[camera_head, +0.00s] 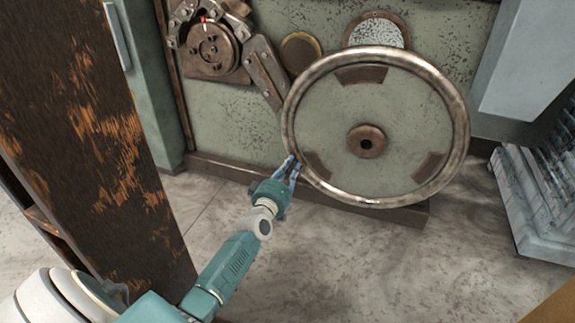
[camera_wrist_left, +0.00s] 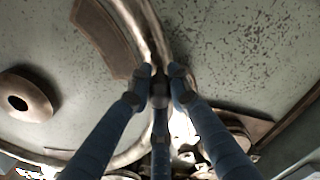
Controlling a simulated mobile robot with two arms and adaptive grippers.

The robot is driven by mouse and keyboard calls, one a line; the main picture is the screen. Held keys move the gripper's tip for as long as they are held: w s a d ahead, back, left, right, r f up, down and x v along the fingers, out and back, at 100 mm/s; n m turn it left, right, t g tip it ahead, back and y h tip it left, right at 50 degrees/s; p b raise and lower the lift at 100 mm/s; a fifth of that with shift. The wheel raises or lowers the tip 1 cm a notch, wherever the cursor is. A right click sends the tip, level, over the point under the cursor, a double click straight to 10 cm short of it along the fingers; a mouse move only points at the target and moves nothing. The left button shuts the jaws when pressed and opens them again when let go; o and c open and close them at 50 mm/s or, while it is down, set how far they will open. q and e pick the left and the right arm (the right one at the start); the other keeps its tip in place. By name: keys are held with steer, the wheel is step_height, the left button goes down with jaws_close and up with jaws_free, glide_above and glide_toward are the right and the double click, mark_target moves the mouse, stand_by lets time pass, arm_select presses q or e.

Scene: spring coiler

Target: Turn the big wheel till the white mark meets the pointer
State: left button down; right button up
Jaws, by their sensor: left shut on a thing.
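The big wheel (camera_head: 462,115) stands upright against the machine's green panel, with a worn metal rim, brown plates near the rim and a brown hub (camera_head: 367,141). My left gripper (camera_head: 293,163) is shut on the rim at its lower left. The left wrist view shows the fingers (camera_wrist_left: 160,82) closed around the rim (camera_wrist_left: 148,28). A small red piece with a white spot beside it (camera_head: 203,19) sits at the top of a round brown disc (camera_head: 212,52), up and left of the wheel. I cannot tell exactly how the white mark and pointer line up.
A tall rusty brown post (camera_head: 85,130) stands close on the left, beside my left arm. A brown link bar (camera_head: 265,72) lies just left of the wheel. A grey ribbed block (camera_head: 540,200) stands at the right. The floor (camera_head: 330,260) before the wheel is clear.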

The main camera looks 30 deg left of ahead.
arm_select(q)
steer(key=shift+a+f, duration=0.1)
steer(key=shift+f, duration=0.05)
steer(key=c, duration=1.6)
jaws_free()
steer(key=shift+s, duration=0.15)
steer(key=v, duration=1.2)
